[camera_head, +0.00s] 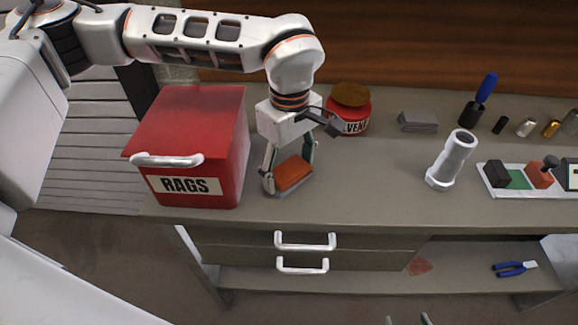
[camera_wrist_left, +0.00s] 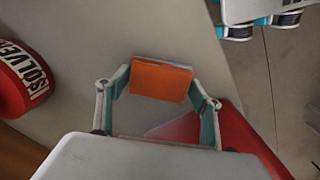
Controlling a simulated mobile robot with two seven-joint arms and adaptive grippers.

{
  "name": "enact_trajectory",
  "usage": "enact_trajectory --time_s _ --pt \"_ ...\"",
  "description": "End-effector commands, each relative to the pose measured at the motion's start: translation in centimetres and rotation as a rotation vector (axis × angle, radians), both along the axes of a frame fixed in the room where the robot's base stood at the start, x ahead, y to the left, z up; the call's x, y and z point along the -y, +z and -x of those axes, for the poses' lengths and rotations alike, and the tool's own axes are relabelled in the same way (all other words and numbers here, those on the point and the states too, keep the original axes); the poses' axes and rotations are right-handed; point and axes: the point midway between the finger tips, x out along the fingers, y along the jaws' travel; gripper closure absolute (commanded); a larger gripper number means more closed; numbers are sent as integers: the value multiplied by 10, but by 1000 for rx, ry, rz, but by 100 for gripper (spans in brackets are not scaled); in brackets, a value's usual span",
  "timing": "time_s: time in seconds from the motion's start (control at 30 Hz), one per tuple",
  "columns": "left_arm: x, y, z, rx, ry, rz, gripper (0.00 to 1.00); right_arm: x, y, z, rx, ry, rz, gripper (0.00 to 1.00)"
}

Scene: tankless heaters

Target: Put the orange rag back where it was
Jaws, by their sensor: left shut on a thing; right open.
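The orange rag (camera_head: 294,172) is a folded block with a greyish lower layer. My left gripper (camera_head: 289,170) reaches down over the counter and is shut on the rag, which also shows between its fingers in the left wrist view (camera_wrist_left: 161,82). I cannot tell whether the rag touches the counter. The red box labelled RAGS (camera_head: 190,125) stands just left of the gripper; its lid looks closed and its inside is hidden. My right gripper (camera_head: 406,320) shows only its fingertips at the bottom edge, apart and empty, in front of the counter.
A red solvent can (camera_head: 352,112) stands behind the gripper. A white pipe fitting (camera_head: 452,160), a grey block (camera_head: 418,121) and a parts tray (camera_head: 520,192) are to the right. Drawers with white handles (camera_head: 305,240) are below.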

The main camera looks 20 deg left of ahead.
Motion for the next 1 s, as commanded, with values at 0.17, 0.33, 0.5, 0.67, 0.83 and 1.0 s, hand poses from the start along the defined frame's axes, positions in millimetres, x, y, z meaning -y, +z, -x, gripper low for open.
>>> enact_trajectory --time_s 0.17,0.33,0.5,0.67,0.83,1.0 --pt "0 -1 0 -1 0 0 18 0 -1 0 -2 0 1 48" --pt "0 -1 0 -1 -1 0 18 0 -2 1 -4 0 1 48" --pt "0 4 0 1 -1 0 18 0 -2 0 -4 0 2 48" --pt "0 27 -1 4 0 0 18 0 2 -2 1 -1 0 48" --pt "0 63 -1 4 0 0 18 0 6 -4 4 -2 -3 48" --pt "0 95 -1 4 1 0 18 -1 8 -4 5 -2 -8 48"
